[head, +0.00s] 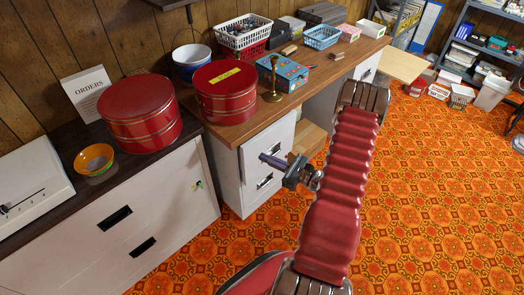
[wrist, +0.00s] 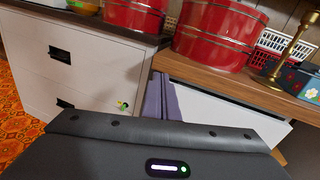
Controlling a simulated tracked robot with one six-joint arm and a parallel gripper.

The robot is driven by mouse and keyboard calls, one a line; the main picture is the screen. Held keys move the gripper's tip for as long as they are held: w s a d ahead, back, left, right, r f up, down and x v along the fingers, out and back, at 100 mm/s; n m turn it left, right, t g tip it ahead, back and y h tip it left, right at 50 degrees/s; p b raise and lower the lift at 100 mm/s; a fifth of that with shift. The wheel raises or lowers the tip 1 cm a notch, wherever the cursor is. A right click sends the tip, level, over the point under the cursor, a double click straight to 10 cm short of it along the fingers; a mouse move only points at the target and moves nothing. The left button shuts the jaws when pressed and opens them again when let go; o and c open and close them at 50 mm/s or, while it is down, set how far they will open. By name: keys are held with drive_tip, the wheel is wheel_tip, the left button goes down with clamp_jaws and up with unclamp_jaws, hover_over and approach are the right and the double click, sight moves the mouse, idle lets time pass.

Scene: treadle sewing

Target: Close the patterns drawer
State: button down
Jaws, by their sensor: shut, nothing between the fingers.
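The white drawer pedestal (head: 255,150) stands under the left end of the wooden desk, with dark handles on its front. I cannot read a label that marks the patterns drawer. My gripper (head: 268,160) is in front of this pedestal, its purple fingers shut and empty, pointing at the front. In the wrist view the closed fingers (wrist: 161,98) stand upright before the white front (wrist: 225,112), just under the desk edge. I cannot tell whether they touch it.
A white cabinet (head: 150,215) with dark handles stands left. Red tins (head: 140,113), a brass candlestick (head: 272,82) and a blue floral box (head: 283,75) stand above. A wooden box-like shape (head: 308,138) is partly hidden behind my arm. Orange patterned floor (head: 440,200) is open at right.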

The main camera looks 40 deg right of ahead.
drive_tip(key=s+a+r+n+g+y, duration=0.2)
drive_tip(key=a+r+n+g, duration=0.5)
drive_tip(key=a+r, duration=0.4)
drive_tip(key=s+a+r+n+g+y, duration=0.1)
drive_tip(key=a+r+n+g+y, duration=0.2)
drive_tip(key=a+r+n+g, duration=0.75)
drive_tip(key=s+a+r+n+t+h, duration=0.3)
drive_tip(key=s+r+n+h, duration=0.2)
drive_tip(key=s+r+n, duration=0.1)
drive_tip(key=s+a+r+n+t+h, duration=0.3)
drive_tip(key=s+r+n+h, duration=0.3)
drive_tip(key=s, duration=0.3)
drive_tip(key=shift+a+n, duration=0.45)
drive_tip(key=shift+n, duration=0.1)
drive_tip(key=shift+s+t, duration=0.1)
drive_tip(key=shift+t, duration=0.15)
drive_tip(key=shift+s, duration=0.15)
